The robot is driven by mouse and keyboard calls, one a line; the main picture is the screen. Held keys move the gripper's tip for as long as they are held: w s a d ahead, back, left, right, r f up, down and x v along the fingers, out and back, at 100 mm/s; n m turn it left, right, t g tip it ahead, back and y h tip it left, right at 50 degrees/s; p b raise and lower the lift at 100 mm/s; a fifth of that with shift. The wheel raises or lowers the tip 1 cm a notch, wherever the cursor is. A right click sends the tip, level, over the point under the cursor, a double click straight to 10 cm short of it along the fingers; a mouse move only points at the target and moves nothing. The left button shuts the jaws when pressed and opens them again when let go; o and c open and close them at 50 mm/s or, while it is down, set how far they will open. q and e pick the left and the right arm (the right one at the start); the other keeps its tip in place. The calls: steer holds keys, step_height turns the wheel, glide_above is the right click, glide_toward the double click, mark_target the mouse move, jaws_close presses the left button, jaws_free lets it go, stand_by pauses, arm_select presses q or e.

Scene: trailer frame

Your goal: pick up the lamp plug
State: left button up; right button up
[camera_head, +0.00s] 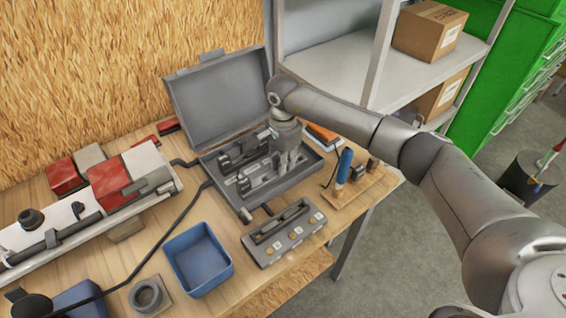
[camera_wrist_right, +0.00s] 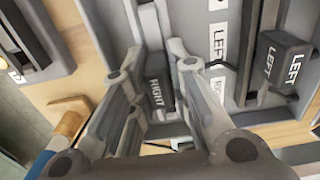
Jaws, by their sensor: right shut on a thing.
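My right gripper (camera_head: 287,168) reaches down into an open grey case (camera_head: 217,98) on the wooden bench. In the right wrist view its two fingers (camera_wrist_right: 155,62) close on a dark block marked RIGHT (camera_wrist_right: 158,88). The fingers partly cover this block, and I cannot tell whether it is the lamp plug itself or part of the lamp. A second dark block marked LEFT (camera_wrist_right: 283,62) lies in the case to the right, apart from the gripper. No separate plug shows clearly. My left gripper is not in view.
A grey box with several buttons (camera_head: 285,232) and a blue bin (camera_head: 195,260) stand in front of the case. A blue-handled tool (camera_head: 344,167) stands to its right. A red-and-white lamp bar (camera_head: 130,175) and black cable (camera_head: 150,252) lie left. A shelf (camera_head: 345,62) stands behind.

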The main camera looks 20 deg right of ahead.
steer(key=shift+r, duration=0.2)
steer(key=shift+w+r+b, duration=0.1)
steer(key=shift+r+b, duration=0.5)
steer(key=shift+b, duration=0.15)
steer(key=s+a+r+b, duration=0.4)
steer(key=s+r+b, duration=0.2)
steer(key=s+r, duration=0.5)
steer(key=s, duration=0.2)
steer(key=shift+s+r, duration=0.25)
steer(key=shift+s, duration=0.05)
steer(key=shift+b, duration=0.3)
